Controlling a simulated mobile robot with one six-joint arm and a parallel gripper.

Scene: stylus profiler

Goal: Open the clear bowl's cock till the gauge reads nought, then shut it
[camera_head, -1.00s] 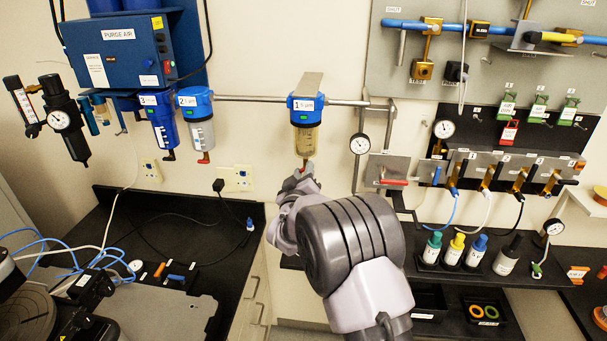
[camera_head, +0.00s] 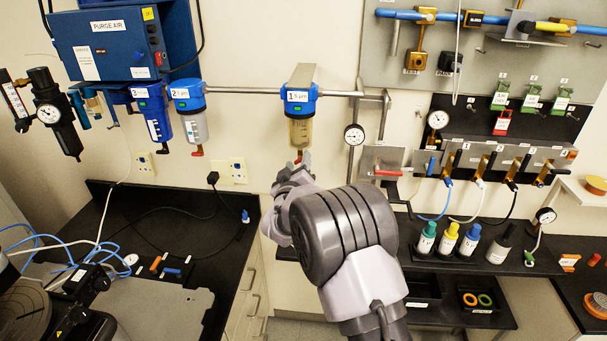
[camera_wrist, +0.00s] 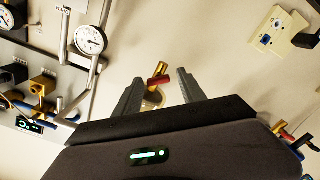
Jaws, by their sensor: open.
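The filter marked 1 has a blue head and a clear, amber-tinted bowl (camera_head: 300,132), hanging upright from the wall pipe. Its small red-handled drain cock (camera_head: 299,154) is at the bottom, just above my gripper (camera_head: 296,167). In the wrist view the red lever of the cock (camera_wrist: 159,81) and a brass part lie between the two spread fingers of my gripper (camera_wrist: 159,77), with gaps on both sides. My gripper is open and holds nothing. A round white gauge (camera_head: 354,134) is on the pipework right of the bowl, also in the wrist view (camera_wrist: 90,40); its reading is too small to tell.
Filters 2 (camera_head: 194,127) and 3 (camera_head: 153,125) hang to the left, filter 2 with its own red cock. A panel with a red handle (camera_head: 387,173) stands right of the gauge. A wall socket (camera_head: 233,172) is left of my gripper. Bare wall lies between.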

